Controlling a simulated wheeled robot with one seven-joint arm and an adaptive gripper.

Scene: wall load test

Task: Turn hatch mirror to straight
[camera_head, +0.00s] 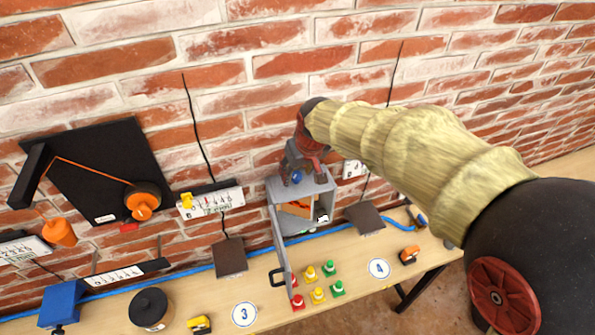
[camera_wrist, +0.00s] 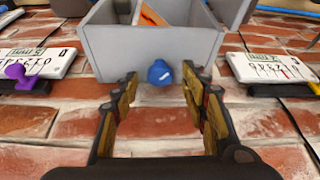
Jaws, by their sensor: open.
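A grey box (camera_head: 310,187) stands against the brick wall with its door (camera_head: 279,245) swung open toward me. A tilted orange-brown piece (camera_head: 297,208) shows inside; I cannot tell whether it is the hatch mirror. A blue knob (camera_head: 297,177) sits on the box's top and also shows in the wrist view (camera_wrist: 160,73). My gripper (camera_wrist: 160,84) is open, with one finger on each side of the blue knob. I see no clear contact between fingers and knob. In the head view my gripper (camera_head: 300,160) is just above the box. The knob's marking is too small to read.
Scale plates flank the box on the wall, left (camera_head: 211,202) and right (camera_head: 354,169). Several small red, yellow and green cones (camera_head: 318,294) stand on the wooden bench (camera_head: 375,295) beside the open door. A black panel with an orange wheel (camera_head: 141,199) is at left. Cables hang along the wall.

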